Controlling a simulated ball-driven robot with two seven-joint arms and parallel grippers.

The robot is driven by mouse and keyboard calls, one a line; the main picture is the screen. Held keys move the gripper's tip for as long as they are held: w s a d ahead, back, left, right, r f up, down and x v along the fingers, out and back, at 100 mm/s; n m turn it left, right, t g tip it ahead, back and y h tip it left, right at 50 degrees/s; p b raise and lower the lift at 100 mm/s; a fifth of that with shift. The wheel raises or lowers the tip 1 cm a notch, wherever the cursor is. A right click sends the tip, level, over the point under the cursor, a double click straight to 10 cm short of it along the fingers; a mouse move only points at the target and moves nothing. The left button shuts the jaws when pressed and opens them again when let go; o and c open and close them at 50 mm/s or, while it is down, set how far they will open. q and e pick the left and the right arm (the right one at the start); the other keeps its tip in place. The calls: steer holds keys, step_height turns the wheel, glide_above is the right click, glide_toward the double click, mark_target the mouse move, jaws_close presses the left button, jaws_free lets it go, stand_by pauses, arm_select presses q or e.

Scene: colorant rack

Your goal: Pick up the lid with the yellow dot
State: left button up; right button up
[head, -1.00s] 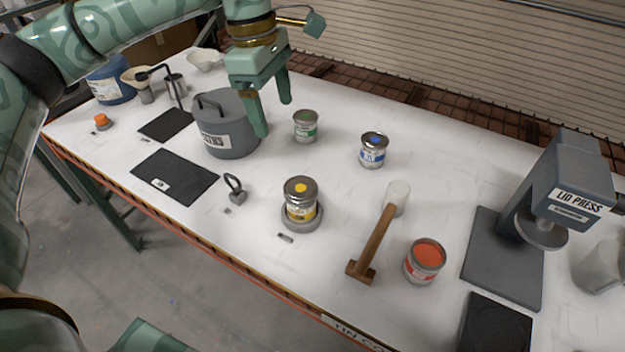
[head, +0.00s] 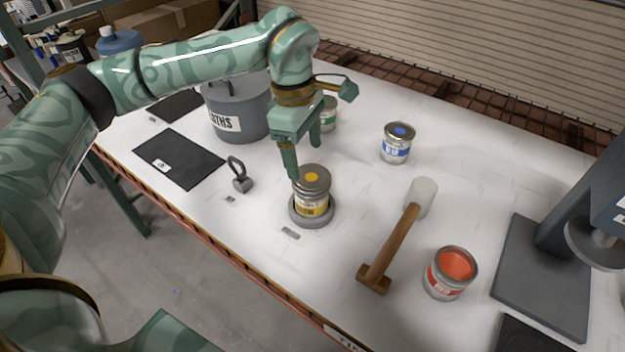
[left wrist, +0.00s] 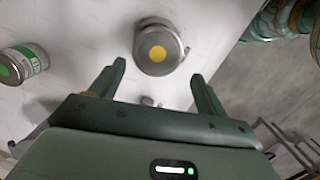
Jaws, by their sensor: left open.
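The lid with the yellow dot (head: 312,177) sits on top of a yellow-labelled can (head: 312,203), which stands upright in a round grey holder (head: 326,218) on the table. In the left wrist view the lid (left wrist: 160,40) lies ahead, between the lines of the two fingers and beyond their tips. My left gripper (head: 305,160) is open and empty, above and just behind the lid in the head view; its fingers (left wrist: 158,72) also show apart in the left wrist view. I cannot tell whether a fingertip touches the lid. My right gripper is not in view.
A green-dotted can (head: 328,115) and a blue-dotted can (head: 397,145) stand behind. A mallet (head: 395,245) and an open red can (head: 451,272) are to the right. A lifting-ring tool (head: 240,177) and a grey pot (head: 240,110) are left. The lid press base (head: 540,275) is far right.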

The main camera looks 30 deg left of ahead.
mark_target(311, 177)
arm_select(q)
steer(key=f, duration=0.3)
steer(key=d+f+b, duration=0.1)
steer(key=f, duration=0.1)
steer(key=shift+w+f, duration=0.2)
steer(key=shift+w, duration=0.1)
steer(key=c, duration=0.6)
steer(key=shift+r, duration=0.15)
